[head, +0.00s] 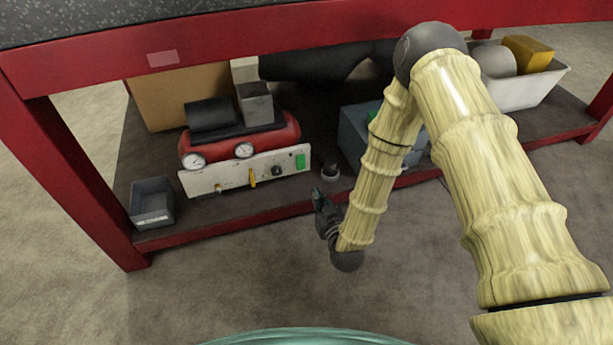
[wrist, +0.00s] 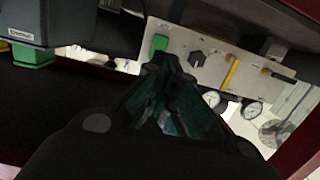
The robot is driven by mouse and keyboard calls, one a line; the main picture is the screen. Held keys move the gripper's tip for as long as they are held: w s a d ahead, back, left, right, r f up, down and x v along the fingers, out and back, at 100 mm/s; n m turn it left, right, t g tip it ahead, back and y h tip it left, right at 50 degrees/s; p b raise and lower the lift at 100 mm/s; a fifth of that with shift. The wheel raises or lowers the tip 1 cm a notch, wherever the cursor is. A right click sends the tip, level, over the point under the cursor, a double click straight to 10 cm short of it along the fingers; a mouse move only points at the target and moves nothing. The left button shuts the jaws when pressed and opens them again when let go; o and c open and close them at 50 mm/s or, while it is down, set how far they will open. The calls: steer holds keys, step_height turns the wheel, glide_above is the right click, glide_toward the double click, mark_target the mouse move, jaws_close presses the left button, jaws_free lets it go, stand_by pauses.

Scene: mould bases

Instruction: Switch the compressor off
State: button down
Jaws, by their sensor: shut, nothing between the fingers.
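The compressor (head: 285,131) has a red tank and stands on the lower shelf. Its pale front panel (head: 232,178) carries a green switch (head: 301,162) at the right end, a black knob (head: 277,171) and a yellow lever (head: 253,178). My gripper (head: 317,192) is shut and empty, in front of the shelf and below the switch. The wrist view shows the panel (wrist: 213,63) upside down. There the green switch (wrist: 158,44) lies just beyond my fingertips (wrist: 163,63), which seem apart from it. Whether the switch is on or off I cannot tell.
A red bench (head: 200,55) overhangs the shelf. A small grey bin (head: 152,204) stands left of the compressor, a cardboard box (head: 160,95) behind. A small dark round object (head: 330,172) and a blue-grey case (head: 352,138) stand to the right. The floor in front is clear.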

steer(key=b, duration=0.6)
glide_toward(302, 166)
steer(key=x, duration=0.5)
steer(key=shift+f, duration=0.2)
steer(key=shift+b+x, duration=0.4)
steer(key=shift+x, duration=0.6)
steer(key=shift+r, duration=0.2)
